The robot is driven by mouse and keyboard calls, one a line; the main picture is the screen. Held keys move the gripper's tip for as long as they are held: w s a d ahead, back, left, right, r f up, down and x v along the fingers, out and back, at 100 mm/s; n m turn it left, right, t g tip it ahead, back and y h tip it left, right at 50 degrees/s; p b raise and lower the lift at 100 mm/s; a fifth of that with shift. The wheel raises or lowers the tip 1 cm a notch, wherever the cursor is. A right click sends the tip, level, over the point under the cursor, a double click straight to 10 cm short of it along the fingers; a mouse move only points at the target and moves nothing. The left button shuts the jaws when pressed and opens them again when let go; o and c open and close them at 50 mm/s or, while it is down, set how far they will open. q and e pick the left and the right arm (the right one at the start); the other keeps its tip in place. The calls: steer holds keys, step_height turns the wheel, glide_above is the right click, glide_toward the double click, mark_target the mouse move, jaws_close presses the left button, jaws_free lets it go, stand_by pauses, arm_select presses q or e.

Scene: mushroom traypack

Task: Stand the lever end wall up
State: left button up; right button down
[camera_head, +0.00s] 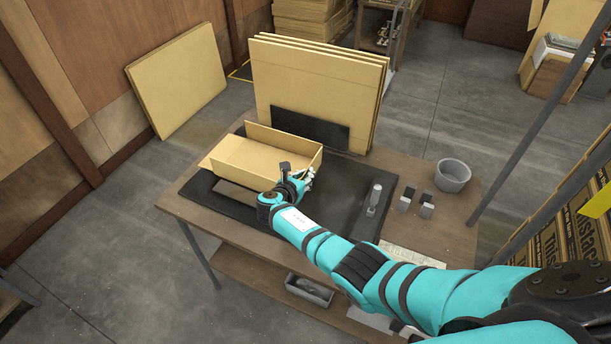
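A cardboard tray (262,158) sits on the dark mat (222,207) on the table. Its long back wall stands up. A panel at its right end (314,164) looks raised, while the left end flap (206,163) leans outward. A brown flap (237,194) lies low along the front. My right gripper (308,177) is at the tray's front right corner, close to the right end wall. I cannot tell whether its fingers touch the cardboard or are open. A grey upright lever-like tool (375,196) stands on the mat to the right. My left gripper is not in view.
Tall cardboard sheets (318,85) stand behind the tray with a dark plate (310,128) before them. A grey cup (452,175) and small grey blocks (427,209) are on the table (448,230) at right. A bin (310,290) sits on the lower shelf.

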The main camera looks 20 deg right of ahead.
steer(key=c, duration=1.8)
jaws_free()
steer(key=shift+d, duration=0.1)
steer(key=v, duration=1.2)
steer(key=shift+w, duration=0.1)
